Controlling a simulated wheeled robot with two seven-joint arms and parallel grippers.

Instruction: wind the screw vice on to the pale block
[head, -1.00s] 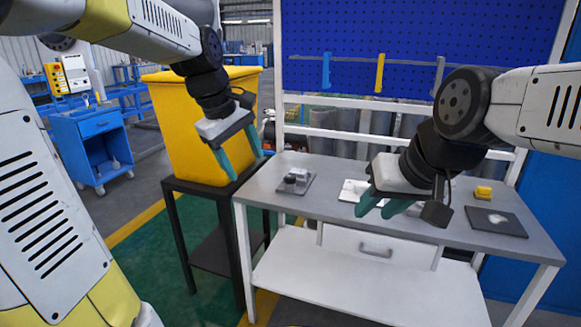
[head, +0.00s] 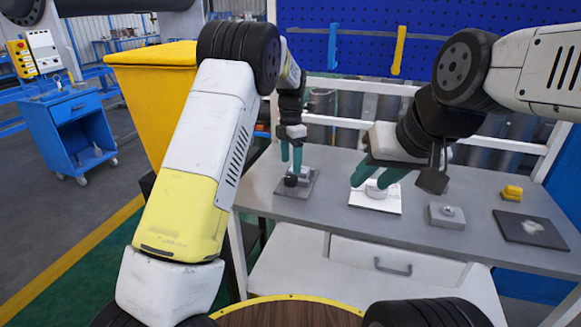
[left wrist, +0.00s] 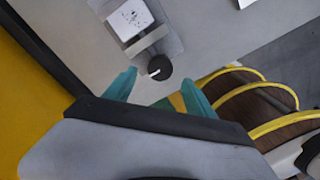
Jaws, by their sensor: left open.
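The screw vice (head: 305,187) sits on a grey plate at the left end of the table, with a dark round knob (head: 291,181) facing me. In the left wrist view the vice's knob (left wrist: 159,66) lies just beyond my fingertips. The pale block (left wrist: 130,19), with small dark marks, lies beside the vice's grey bar; I cannot tell whether they touch. My left gripper (head: 291,168) points down over the vice. Its fingers are apart on either side of the knob's line (left wrist: 157,88), with nothing held. My right gripper (head: 366,183) hangs over a white plate, fingers apart.
The white plate (head: 390,206) bears a round pale piece. To its right are a grey block (head: 446,215), a dark mat (head: 530,230) and a yellow piece (head: 512,192). A yellow bin (head: 150,95) stands left of the table (head: 330,210).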

